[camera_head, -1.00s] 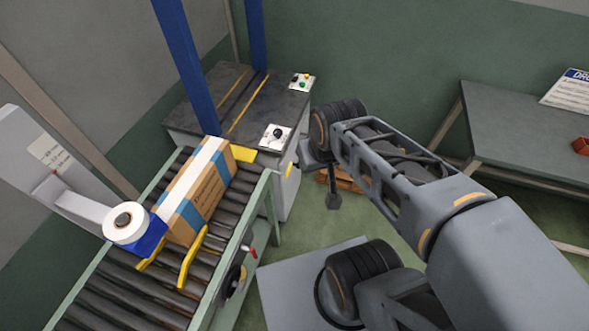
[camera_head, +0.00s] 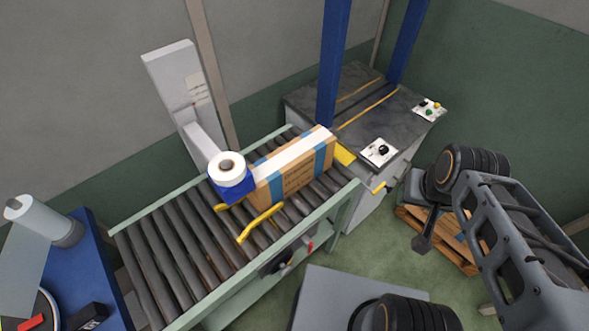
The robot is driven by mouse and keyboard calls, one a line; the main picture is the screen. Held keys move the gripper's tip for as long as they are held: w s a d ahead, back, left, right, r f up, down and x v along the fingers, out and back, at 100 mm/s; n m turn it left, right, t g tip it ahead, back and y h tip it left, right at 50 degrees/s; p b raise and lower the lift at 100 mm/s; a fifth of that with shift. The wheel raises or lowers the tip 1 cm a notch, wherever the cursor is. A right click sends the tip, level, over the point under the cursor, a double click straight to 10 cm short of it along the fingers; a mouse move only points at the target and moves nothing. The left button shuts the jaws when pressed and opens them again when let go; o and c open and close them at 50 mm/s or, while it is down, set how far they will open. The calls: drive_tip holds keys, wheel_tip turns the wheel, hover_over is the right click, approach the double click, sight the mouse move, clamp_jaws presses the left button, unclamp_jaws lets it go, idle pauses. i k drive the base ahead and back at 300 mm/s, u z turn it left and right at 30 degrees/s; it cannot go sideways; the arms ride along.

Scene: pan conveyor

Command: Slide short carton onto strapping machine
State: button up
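The carton (camera_head: 302,177), brown with a white top strip and blue bands, stands on the roller conveyor (camera_head: 180,266). Its far end is close to the edge of the strapping machine (camera_head: 362,112); I cannot tell if they touch. The machine has a dark top with yellow lines and two blue posts. A blue tape head with a white roll (camera_head: 228,168) is by the carton's near end. My gripper (camera_head: 421,243) hangs from my arm to the right of the machine, apart from the carton. It is small and dark, and its fingers cannot be made out.
Yellow guide bars (camera_head: 260,222) lie beside the carton on the conveyor. A control panel (camera_head: 379,152) sits at the machine's front corner. A wooden pallet (camera_head: 440,240) is on the floor behind my gripper. A blue table (camera_head: 75,270) with items stands at the left.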

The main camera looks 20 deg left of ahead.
sight(280, 174)
drive_tip(key=u, duration=0.65)
drive_tip(key=k, duration=0.25)
drive_tip(key=u, duration=2.45)
drive_tip(key=i, duration=0.5)
drive_tip(key=z, duration=0.05)
